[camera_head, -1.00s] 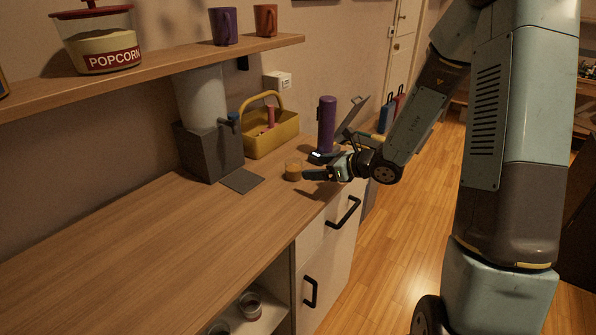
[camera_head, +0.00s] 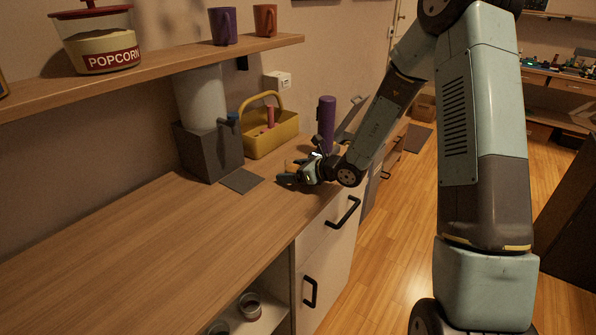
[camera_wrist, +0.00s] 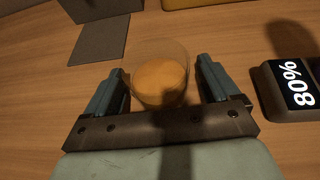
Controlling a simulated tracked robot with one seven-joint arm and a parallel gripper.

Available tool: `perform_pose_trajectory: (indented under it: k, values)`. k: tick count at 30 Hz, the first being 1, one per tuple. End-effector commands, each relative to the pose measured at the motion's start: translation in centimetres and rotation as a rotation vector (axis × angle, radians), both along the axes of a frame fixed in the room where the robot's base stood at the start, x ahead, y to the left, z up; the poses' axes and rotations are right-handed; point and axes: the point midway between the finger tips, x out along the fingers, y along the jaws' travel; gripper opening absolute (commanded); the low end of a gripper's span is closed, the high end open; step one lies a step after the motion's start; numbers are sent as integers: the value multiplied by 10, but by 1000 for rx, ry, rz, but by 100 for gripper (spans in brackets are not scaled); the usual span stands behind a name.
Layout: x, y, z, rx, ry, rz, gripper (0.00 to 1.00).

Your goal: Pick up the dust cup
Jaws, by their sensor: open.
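The dust cup (camera_wrist: 161,75) is a clear, round cup with orange-brown contents, standing on the wooden counter. In the wrist view it sits between the two fingers of my gripper (camera_wrist: 160,84), which is open, with a visible gap on each side of the cup. In the head view my gripper (camera_head: 284,178) is low over the counter, and it and the wrist mostly hide the cup; only a bit of orange (camera_head: 291,166) shows behind them.
A grey dispenser box (camera_head: 208,150) with a flat plate and a yellow basket (camera_head: 272,142) stand behind. A purple bottle (camera_head: 326,125) is beyond my wrist. The counter's left is clear.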

Motion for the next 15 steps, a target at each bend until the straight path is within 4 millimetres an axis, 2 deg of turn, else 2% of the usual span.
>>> perform_pose_trajectory:
  k: [6,15]
  values:
    - [0,0,0,0,0,0,88]
    - [0,0,0,0,0,0,59]
